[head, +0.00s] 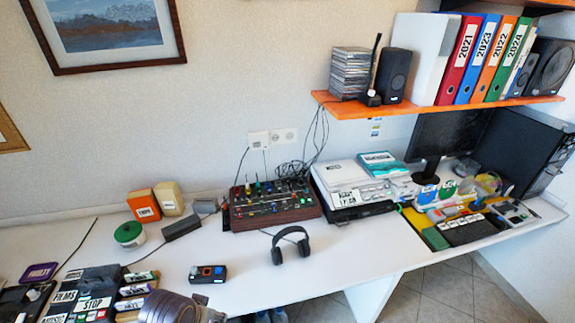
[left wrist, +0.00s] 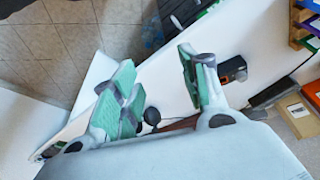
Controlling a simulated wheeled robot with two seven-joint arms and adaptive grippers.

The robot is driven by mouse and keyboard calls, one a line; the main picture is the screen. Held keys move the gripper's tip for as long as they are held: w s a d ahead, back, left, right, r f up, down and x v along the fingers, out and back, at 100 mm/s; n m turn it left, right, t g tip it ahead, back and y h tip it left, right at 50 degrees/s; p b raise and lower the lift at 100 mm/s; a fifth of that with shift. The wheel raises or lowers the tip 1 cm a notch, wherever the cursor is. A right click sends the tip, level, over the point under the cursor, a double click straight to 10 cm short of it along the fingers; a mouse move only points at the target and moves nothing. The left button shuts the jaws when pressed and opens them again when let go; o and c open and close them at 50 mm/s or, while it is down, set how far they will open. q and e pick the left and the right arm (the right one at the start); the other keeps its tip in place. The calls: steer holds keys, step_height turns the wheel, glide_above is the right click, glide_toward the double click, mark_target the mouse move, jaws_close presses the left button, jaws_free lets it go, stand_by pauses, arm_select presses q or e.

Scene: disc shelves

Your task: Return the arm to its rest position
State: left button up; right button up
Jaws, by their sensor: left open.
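My left gripper (left wrist: 156,58) shows in the left wrist view with its two green-padded fingers spread wide apart. Nothing is held between the fingers. It is over the white desk, with desk surface and a strip of tiled floor behind the fingers. In the head view a grey rounded part, which looks like my left arm (head: 172,308), stands at the bottom edge, left of the middle. The left fingers cannot be made out in the head view. My right gripper is in neither view.
The white desk (head: 345,250) carries black headphones (head: 290,244), a small black device (head: 208,274), a mixer (head: 274,205) and a printer (head: 352,190). Labelled boxes (head: 95,303) crowd the front left. An orange shelf (head: 440,106) with binders hangs at the right. Desk around the headphones is clear.

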arm_select(q)
steer(key=s+a+f+g, duration=0.1)
steer(key=s+f, duration=0.1)
steer(key=f, duration=1.4)
steer(key=s+a+f, duration=0.1)
steer(key=s+f, duration=0.2)
steer(key=f, duration=1.4)
steer(key=s+a+f, duration=0.2)
steer(key=s+f, duration=0.7)
steer(key=s, duration=0.2)
steer(key=s+a+f+g, duration=0.1)
steer(key=s+a+f, duration=0.1)
steer(key=s+f, duration=0.8)
steer(key=shift+s+f+g+y, duration=0.15)
steer(key=shift+s+g+y, duration=0.15)
steer(key=shift+s+y, duration=0.15)
